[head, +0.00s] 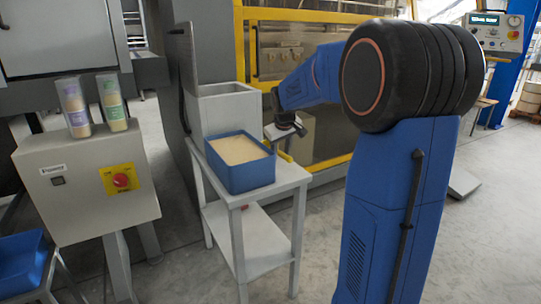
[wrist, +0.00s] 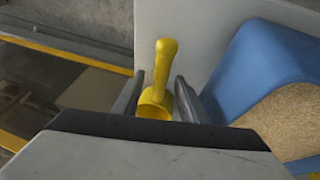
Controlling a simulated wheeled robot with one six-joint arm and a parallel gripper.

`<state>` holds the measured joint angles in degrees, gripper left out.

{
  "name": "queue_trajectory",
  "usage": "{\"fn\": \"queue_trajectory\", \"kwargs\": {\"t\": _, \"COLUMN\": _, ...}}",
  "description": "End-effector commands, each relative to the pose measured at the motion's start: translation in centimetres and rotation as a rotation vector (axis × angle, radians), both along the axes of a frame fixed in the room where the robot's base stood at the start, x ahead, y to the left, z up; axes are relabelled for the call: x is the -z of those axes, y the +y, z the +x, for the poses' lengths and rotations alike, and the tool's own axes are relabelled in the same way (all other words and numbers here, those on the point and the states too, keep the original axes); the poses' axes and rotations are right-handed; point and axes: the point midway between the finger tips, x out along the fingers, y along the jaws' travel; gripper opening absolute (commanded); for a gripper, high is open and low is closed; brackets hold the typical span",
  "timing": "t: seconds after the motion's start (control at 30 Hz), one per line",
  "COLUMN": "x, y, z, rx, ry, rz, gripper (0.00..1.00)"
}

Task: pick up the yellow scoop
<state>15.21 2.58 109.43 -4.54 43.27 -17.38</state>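The yellow scoop (wrist: 165,75) shows in the wrist view, with its handle pointing up the picture and its bowl lower, partly hidden by my gripper's body. My gripper (wrist: 160,98) has its two dark fingers spread, one on each side of the scoop. A gap shows beside the handle; I cannot tell whether either finger touches the bowl.
The blue bin (head: 240,176) of tan grain stands on the table, close right of the scoop in the wrist view (wrist: 250,60). A pale box (head: 228,108) stands behind it. A yellow-framed machine (head: 240,45) is behind. A grey control box (head: 80,190) stands left.

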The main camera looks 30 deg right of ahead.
Motion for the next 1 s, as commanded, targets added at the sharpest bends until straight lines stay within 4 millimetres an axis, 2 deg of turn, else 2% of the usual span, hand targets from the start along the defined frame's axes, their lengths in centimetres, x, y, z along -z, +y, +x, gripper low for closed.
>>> {"fn": "queue_trajectory", "kwargs": {"t": 0.1, "x": 1.3, "y": -0.3, "z": 0.5, "rx": 0.0, "ry": 0.001, "rz": 0.0, "gripper": 0.39}}
{"fn": "queue_trajectory", "kwargs": {"t": 0.37, "x": 1.5, "y": -0.3, "z": 0.6, "rx": 0.0, "ry": -0.001, "rz": -0.001, "gripper": 0.39}}
{"fn": "queue_trajectory", "kwargs": {"t": 0.5, "x": 1.5, "y": -0.3, "z": 0.6, "rx": 0.0, "ry": -0.001, "rz": 0.0, "gripper": 0.05}}
{"fn": "queue_trajectory", "kwargs": {"t": 0.53, "x": 1.5, "y": -0.3, "z": 0.6, "rx": 0.0, "ry": 0.0, "rz": 0.0, "gripper": 0.0}}
{"fn": "queue_trajectory", "kwargs": {"t": 0.87, "x": 1.3, "y": -0.3, "z": 0.6, "rx": 0.0, "ry": -0.001, "rz": -0.001, "gripper": 0.0}}
{"fn": "queue_trajectory", "kwargs": {"t": 1.0, "x": -0.1, "y": -0.3, "z": 0.7, "rx": 0.0, "ry": -0.003, "rz": -0.001, "gripper": 0.0}}
